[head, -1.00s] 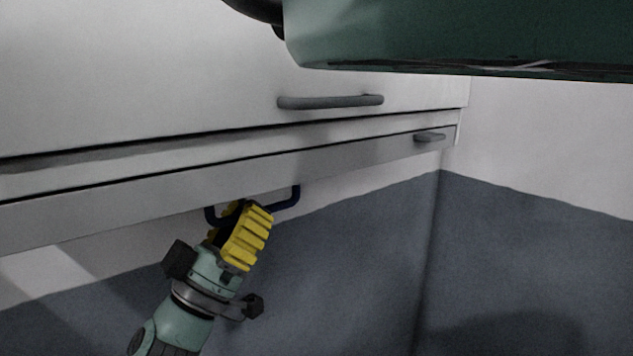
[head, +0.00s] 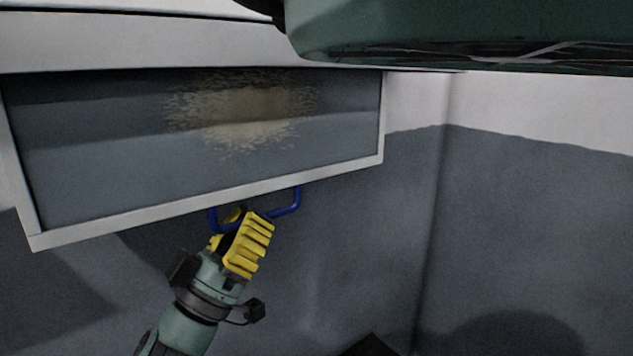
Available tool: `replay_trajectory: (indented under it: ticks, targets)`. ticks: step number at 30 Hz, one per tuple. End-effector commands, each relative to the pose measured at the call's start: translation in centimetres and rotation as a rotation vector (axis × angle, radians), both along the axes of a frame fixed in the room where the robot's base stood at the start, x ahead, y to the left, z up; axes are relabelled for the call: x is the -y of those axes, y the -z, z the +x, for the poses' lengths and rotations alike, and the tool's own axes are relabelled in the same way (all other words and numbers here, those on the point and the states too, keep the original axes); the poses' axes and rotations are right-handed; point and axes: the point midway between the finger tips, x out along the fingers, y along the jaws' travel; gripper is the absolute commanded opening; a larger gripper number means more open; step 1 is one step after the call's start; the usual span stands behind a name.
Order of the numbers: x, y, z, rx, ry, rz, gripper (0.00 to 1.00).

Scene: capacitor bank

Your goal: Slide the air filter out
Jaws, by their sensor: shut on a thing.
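The air filter (head: 200,208) shows in the head view as a flat panel with a light frame and a grey see-through middle. A brownish patch of dirt marks its upper middle. It sticks out from the white cabinet front toward me. A blue handle (head: 297,198) is fixed to its front edge. My gripper (head: 240,222) with yellow fingers is shut on the left part of this handle, below the frame edge. The fingers hide part of the handle.
The white cabinet (head: 120,40) fills the top left. A dark green body covers the top right. The wall (head: 540,230), grey below and white above, stands to the right, with open room between it and the filter.

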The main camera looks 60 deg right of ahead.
Motion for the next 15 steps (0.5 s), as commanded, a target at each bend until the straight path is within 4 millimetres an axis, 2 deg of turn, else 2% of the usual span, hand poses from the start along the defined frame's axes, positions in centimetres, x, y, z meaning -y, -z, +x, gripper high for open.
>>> replay_trajectory:
  ticks: [1,4,9,15]
  targets:
    - [0.2,2.0,-0.1,-0.001,0.002,0.008,0.0]
    - [0.2,3.2,-0.1,-0.002,0.0,0.009,0.0]
    - [0.2,4.4,-0.1,-0.001,-0.001,0.009,0.0]
    - [0.2,4.6,-0.1,0.001,-0.001,0.009,0.0]
